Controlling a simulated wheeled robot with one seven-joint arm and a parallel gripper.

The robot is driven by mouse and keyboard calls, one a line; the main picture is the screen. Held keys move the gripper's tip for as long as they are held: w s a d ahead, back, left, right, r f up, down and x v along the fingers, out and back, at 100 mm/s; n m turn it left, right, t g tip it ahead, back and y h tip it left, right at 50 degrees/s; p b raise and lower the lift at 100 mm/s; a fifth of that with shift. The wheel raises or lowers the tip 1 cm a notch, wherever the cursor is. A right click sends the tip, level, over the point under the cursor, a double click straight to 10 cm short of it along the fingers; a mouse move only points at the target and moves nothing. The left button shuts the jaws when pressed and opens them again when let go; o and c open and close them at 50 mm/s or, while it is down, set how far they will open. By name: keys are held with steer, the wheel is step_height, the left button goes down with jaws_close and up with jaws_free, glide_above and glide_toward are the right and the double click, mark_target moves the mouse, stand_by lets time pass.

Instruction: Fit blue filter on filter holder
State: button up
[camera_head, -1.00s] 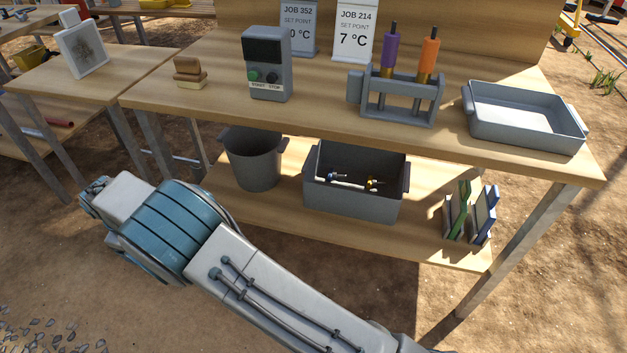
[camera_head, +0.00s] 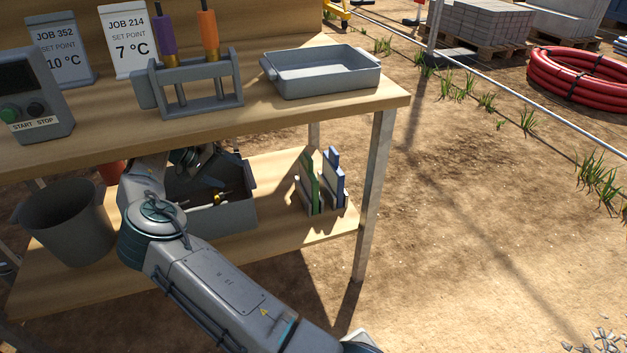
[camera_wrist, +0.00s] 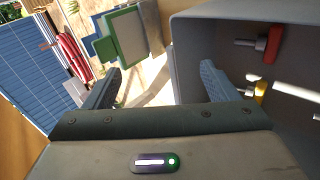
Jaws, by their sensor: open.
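The blue filter (camera_head: 334,178) stands upright in a small rack on the lower shelf, at the right end. A green filter (camera_head: 309,182) stands just left of it and also shows in the wrist view (camera_wrist: 130,38). I cannot identify the filter holder in the current views.
The grey bin (camera_head: 228,217) holds valves; its wall fills the right of the wrist view. A round bucket (camera_head: 66,225) stands left. Above are the tabletop (camera_head: 350,101), a tool rack (camera_head: 200,106) and a grey tray (camera_head: 322,88). A table leg (camera_head: 374,190) stands right of the filters.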

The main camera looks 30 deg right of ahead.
steer(key=d+m+p, duration=0.2)
steer(key=d+m, duration=0.6)
steer(key=d, duration=0.6)
steer(key=m+p, duration=0.3)
steer(key=m, duration=0.6)
glide_toward(332, 151)
steer(key=w+x, duration=0.1)
steer(key=x, duration=0.3)
steer(key=b+x, duration=0.1)
steer(key=x, duration=0.1)
steer(key=b+x, duration=0.1)
steer(key=x, duration=0.2)
steer(key=b+x, duration=0.1)
steer(key=x, duration=0.1)
steer(key=shift+s+d, duration=0.1)
steer(key=shift+s, duration=0.3)
steer(key=c, duration=1.4)
